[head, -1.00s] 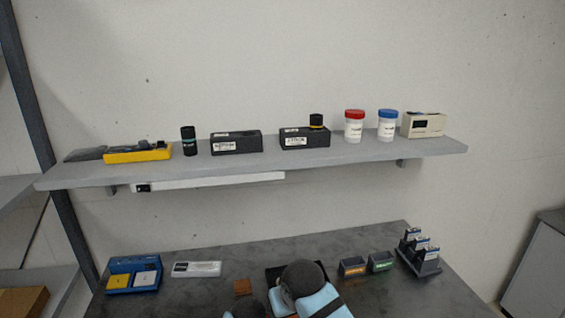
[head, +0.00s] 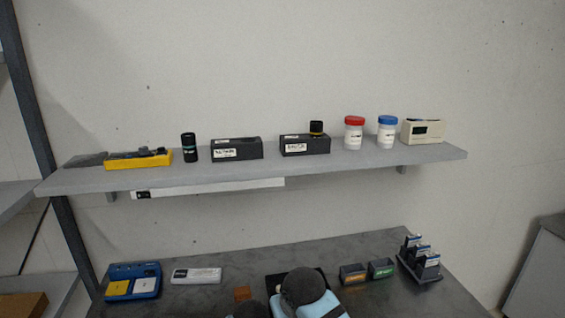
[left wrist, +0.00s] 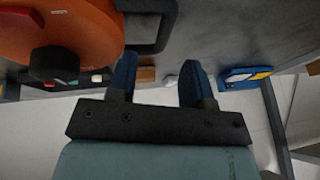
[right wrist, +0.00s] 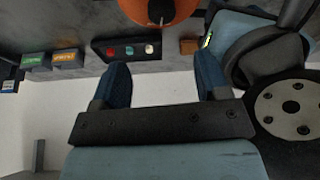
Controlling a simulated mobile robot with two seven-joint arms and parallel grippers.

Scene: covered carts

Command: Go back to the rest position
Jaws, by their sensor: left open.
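My left gripper (left wrist: 163,82) shows in the left wrist view with its two blue fingers apart and nothing between them. An orange rounded object (left wrist: 85,25) with a dark knob lies to the left of its fingers. My right gripper (right wrist: 162,82) shows in the right wrist view, its blue fingers also apart with an empty gap. A dark panel with red, green and white round parts (right wrist: 128,60) lies beyond its left finger. Neither gripper's fingers show in the head view, where dark and light-blue parts of my arms rise at the bottom middle.
A grey wall shelf (head: 410,155) carries black boxes, jars and a yellow tray (head: 138,161). The dark worktable (head: 225,258) holds a blue tray (head: 133,268), small labelled bins (head: 353,275) and a rack (head: 420,262). A small brown block (head: 242,293) lies near my arms.

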